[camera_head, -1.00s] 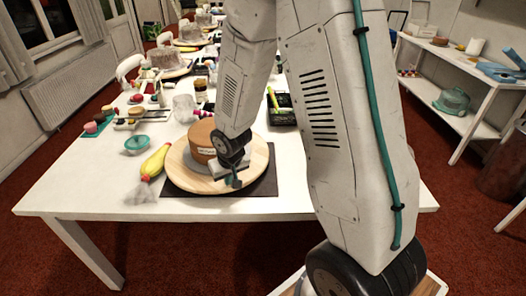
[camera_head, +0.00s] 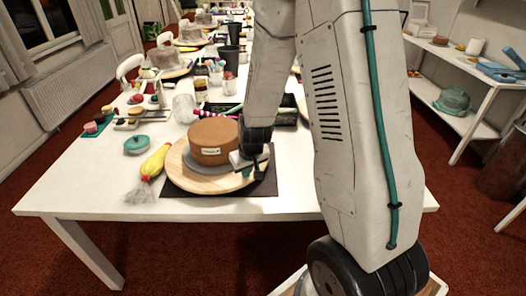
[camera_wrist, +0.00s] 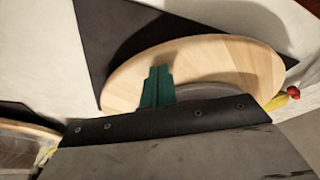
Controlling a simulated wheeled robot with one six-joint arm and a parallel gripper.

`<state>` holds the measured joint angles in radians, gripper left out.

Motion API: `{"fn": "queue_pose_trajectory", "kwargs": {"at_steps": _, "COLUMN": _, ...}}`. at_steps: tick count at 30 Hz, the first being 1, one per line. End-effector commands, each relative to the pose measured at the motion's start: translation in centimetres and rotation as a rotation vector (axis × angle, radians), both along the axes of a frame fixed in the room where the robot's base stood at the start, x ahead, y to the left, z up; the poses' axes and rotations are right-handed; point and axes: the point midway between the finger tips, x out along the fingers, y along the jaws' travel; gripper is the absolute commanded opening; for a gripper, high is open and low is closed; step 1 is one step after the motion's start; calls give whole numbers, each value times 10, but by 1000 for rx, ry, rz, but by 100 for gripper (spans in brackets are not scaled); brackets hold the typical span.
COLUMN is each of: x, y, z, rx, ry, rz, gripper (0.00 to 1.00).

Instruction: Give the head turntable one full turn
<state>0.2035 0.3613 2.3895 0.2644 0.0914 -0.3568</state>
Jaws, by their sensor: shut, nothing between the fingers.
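The head turntable (camera_head: 188,182) is a round pale wooden disc at the near end of the long white table, on a dark mat (camera_head: 264,187). A brown cake (camera_head: 206,138) with a small white label sits on it, on a grey board. My gripper (camera_head: 256,173) is shut and empty at the turntable's right front edge. In the wrist view, the green fingertips (camera_wrist: 157,85) overlap the wooden disc (camera_wrist: 215,62). I cannot tell whether they touch it. The cake is mostly out of the wrist view.
A yellow piping bag (camera_head: 155,163) lies left of the turntable, with a teal bowl (camera_head: 137,145) beyond it. A dark tray (camera_head: 275,113) and cups stand behind. More cakes on turntables run along the table. A white shelf (camera_head: 465,122) stands at the right.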

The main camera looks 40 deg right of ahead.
Motion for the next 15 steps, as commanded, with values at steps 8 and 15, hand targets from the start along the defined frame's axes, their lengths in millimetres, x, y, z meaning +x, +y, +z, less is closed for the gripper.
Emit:
{"fn": "queue_pose_trajectory", "kwargs": {"at_steps": 8, "x": 7, "y": -27, "z": 0, "rx": 1, "ry": 0, "rz": -6, "gripper": 0}}
{"fn": "queue_pose_trajectory", "kwargs": {"at_steps": 15, "x": 14, "y": -57, "z": 0, "rx": 0, "ry": 1, "rz": -2, "gripper": 0}}
